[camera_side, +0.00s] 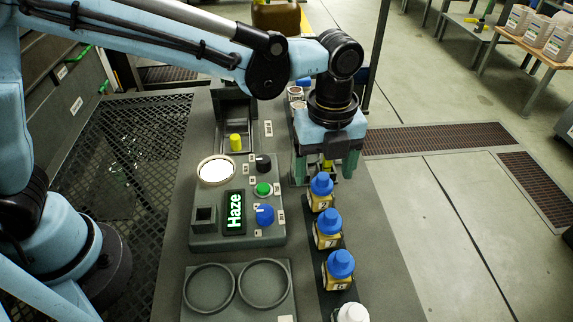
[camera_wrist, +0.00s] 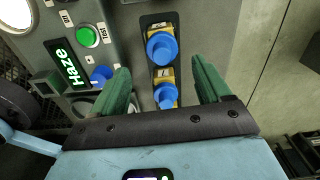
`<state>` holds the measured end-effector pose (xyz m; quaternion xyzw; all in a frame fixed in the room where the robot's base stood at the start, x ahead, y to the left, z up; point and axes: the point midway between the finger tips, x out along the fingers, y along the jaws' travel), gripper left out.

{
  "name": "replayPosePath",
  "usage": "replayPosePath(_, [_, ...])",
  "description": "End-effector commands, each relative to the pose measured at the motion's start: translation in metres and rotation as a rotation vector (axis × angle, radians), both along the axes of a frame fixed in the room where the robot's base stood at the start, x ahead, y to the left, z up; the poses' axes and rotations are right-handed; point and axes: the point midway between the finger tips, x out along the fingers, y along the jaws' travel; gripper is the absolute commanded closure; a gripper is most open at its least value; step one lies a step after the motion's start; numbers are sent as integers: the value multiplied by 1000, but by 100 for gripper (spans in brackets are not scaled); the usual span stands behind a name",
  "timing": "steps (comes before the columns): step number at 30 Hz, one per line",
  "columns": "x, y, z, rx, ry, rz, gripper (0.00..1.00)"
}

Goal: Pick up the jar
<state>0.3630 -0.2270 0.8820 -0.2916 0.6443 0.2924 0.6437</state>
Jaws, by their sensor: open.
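Several small yellow jars with blue lids stand in a row on a dark strip. The one labelled 2 (camera_side: 321,187) is at the back of the row, just below my gripper (camera_side: 325,176). A second jar (camera_side: 328,228) and a third (camera_side: 339,269) stand nearer the camera. In the wrist view my gripper (camera_wrist: 160,68) has its two green fingers apart. Two blue-lidded jars, an upper one (camera_wrist: 162,48) and a lower one (camera_wrist: 165,95), show in the gap between them. I cannot tell whether a finger touches a jar. The fingers hold nothing.
A control panel with a green "Haze" display (camera_side: 235,212), a green button (camera_side: 263,189) and a blue knob (camera_side: 265,214) lies left of the jars. A plate with two rings (camera_side: 262,284) is nearer the camera. A white-lidded container (camera_side: 351,313) is cut off at the bottom edge.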

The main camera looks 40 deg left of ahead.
Motion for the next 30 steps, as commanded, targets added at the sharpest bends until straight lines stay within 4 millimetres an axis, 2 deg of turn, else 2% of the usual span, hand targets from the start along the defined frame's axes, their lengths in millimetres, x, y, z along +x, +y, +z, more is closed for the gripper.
replayPosePath(3, [1, 0, -18, -1, -1, 2, 23])
replayPosePath(11, [2, 1, -34, -1, -1, 3, 23])
replayPosePath(21, [11, 5, -75, -1, -3, 4, 23])
replayPosePath(30, [11, 5, -83, -2, -4, 4, 23])
